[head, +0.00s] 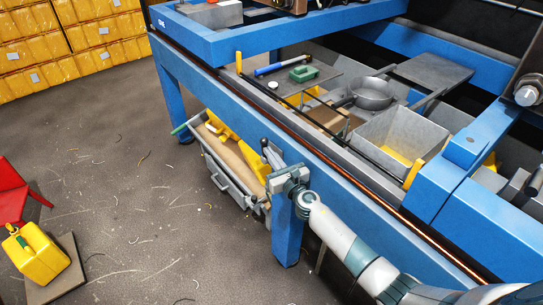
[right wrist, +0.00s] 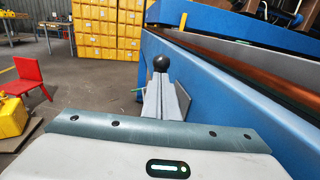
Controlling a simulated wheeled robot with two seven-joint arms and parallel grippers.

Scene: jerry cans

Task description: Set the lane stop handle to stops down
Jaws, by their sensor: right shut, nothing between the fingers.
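A handle with a dark round knob (head: 264,143) shows at the front side of the blue bench frame, just beyond my right gripper (head: 271,157). In the right wrist view the black knob (right wrist: 161,63) stands directly past the tips of my right gripper (right wrist: 163,85). The gripper's grey fingers are together with nothing between them. They hide most of the handle's shaft, so its angle is unclear. I cannot tell whether the fingers touch the handle. My left gripper is not in view.
The blue bench frame (head: 225,95) runs along the right, with metal bins and a pan (head: 372,97) on top. A cart (head: 225,168) stands beside its leg. A yellow jerry can (head: 35,255) and red chair (head: 15,192) are at left. The floor between is open.

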